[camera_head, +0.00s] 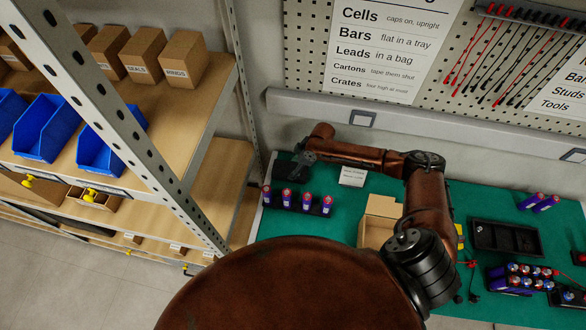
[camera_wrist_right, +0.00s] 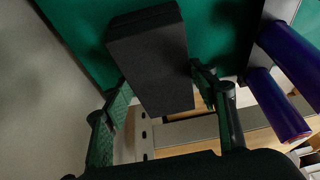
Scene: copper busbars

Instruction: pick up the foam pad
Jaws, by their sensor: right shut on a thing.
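The foam pad (camera_wrist_right: 150,60) is a dark grey block, seen in the right wrist view between the two fingers of my right gripper (camera_wrist_right: 165,110). The gripper is shut on it, and the green mat shows behind it. In the head view my right gripper (camera_head: 303,158) is at the back left of the green bench, near the row of cells. The pad is small and dark there and hard to make out. My left gripper is not in view.
Purple cells (camera_head: 305,200) stand in a black holder just in front of my right gripper; they show close by in the wrist view (camera_wrist_right: 280,105). A small white card (camera_head: 353,176), an open carton (camera_head: 380,222) and a black tray (camera_head: 505,239) are farther right. Shelving (camera_head: 190,150) stands left.

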